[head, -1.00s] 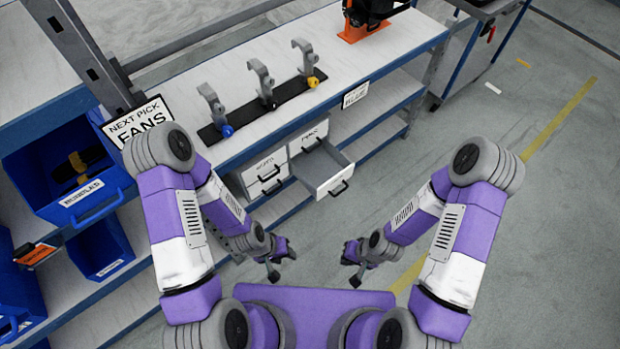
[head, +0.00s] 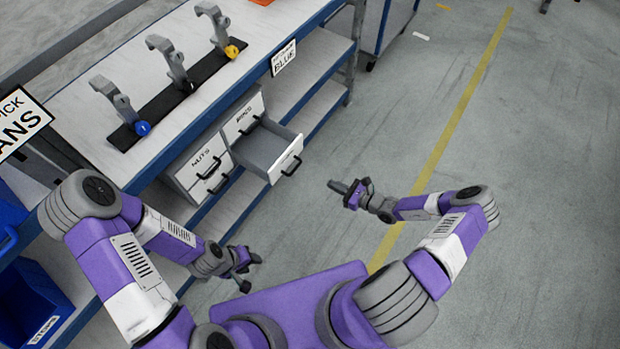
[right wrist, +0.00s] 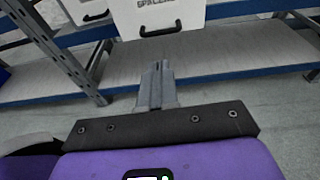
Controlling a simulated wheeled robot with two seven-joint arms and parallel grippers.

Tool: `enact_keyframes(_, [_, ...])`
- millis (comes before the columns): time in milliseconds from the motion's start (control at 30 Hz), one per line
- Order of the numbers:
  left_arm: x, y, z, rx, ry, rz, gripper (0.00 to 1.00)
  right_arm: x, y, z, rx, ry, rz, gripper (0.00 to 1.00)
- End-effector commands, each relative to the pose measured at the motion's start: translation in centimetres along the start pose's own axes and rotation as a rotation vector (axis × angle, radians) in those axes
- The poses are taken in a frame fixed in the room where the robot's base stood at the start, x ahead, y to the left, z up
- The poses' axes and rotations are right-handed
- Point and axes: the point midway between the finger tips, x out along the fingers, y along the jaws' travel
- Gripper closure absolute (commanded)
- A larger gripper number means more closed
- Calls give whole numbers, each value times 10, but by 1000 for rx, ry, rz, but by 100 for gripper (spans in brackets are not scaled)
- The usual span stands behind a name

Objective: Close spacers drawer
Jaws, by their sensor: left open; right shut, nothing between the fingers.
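The spacers drawer (head: 284,158) is the lower right drawer of a small white cabinet under the bench, and it is pulled out and empty inside as far as I see. Its front, labelled SPACERS, and its dark handle (right wrist: 160,30) show at the top of the right wrist view. My right gripper (head: 333,185) is shut and empty, to the right of the drawer front and apart from it; its closed fingers (right wrist: 156,72) point toward the drawer in the wrist view. My left gripper (head: 250,270) is open and empty, low in front of the shelf.
The nuts drawer (head: 208,165) and the drawer above the spacers (head: 243,118) are closed. The bench (head: 180,120) bears several grey hooks on a black strip. A blue bin (head: 35,305) is at lower left.

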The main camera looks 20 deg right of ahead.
Motion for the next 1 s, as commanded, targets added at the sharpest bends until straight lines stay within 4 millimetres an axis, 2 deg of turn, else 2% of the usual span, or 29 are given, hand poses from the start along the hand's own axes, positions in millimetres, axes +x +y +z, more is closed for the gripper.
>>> enact_keyframes(167, [6,-2,-1,0,1,0,57,21,-2,0,5,-8,-7,100])
enact_keyframes(600, [34,-13,-2,0,0,0,57,111,-2,-2,3,-5,-5,100])
enact_keyframes(800, [42,-16,-2,0,0,0,57,132,-2,-1,2,-3,-6,100])
enact_keyframes(1000, [43,-16,-2,0,0,0,57,138,-2,1,4,-3,-6,100])
